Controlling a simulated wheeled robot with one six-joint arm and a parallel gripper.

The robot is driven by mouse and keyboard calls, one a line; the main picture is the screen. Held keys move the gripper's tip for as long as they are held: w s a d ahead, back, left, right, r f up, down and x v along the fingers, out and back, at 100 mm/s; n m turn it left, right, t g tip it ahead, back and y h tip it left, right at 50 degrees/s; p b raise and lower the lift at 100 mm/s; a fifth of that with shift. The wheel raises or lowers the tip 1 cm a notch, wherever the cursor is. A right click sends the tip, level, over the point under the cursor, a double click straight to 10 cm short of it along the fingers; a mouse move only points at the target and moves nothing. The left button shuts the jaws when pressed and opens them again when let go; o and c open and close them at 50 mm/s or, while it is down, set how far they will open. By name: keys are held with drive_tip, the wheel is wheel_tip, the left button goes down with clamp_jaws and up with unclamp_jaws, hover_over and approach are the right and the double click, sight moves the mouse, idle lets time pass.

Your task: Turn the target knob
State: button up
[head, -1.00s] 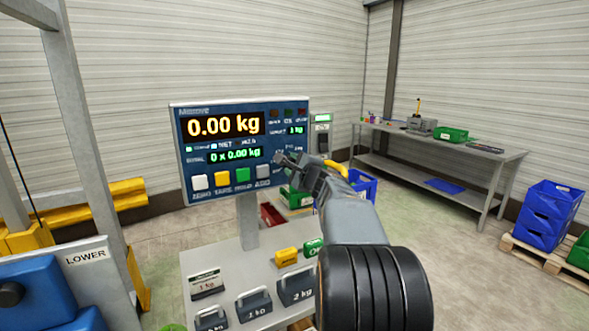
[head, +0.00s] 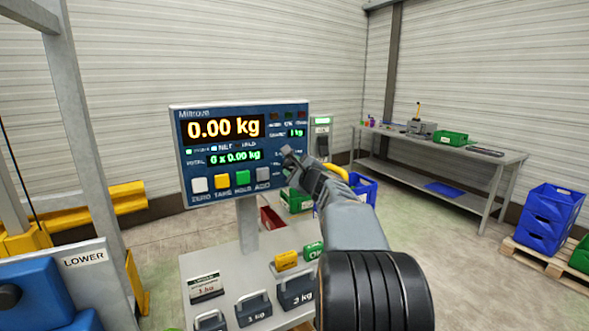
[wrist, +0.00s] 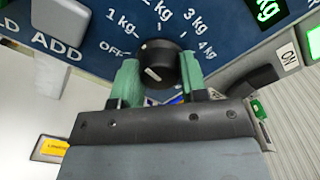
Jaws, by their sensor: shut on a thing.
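The target knob (wrist: 163,58) is a round black dial on the blue panel of the scale display (head: 222,118). Printed marks from OFF through 1 kg to 4 kg fan out around its upper side in the wrist view. A white mark shows on its lower left face; I cannot tell for sure which setting it points to. My gripper (wrist: 158,70) has a green-padded finger on each side of the knob and is shut on it. In the head view my gripper (head: 288,160) is at the panel's lower right and hides the knob.
Grey ADD button (wrist: 62,20) is left of the knob; a dark ON switch (wrist: 272,75) is on its right. Below the display, several weights (head: 254,307) stand on the grey platform (head: 225,262). A workbench (head: 470,150) stands at the right back.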

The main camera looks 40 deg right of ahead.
drive_tip(key=shift+r, duration=0.3)
drive_tip(key=o, duration=0.9)
drive_tip(key=shift+w+f, duration=0.15)
drive_tip(key=shift+f, duration=0.05)
drive_tip(key=s, duration=0.4)
drive_tip(key=s+a+b, duration=0.1)
drive_tip(key=s, duration=0.4)
drive_tip(key=s+a+b, duration=0.1)
drive_tip(key=s, duration=0.3)
drive_tip(key=shift+s, duration=0.4)
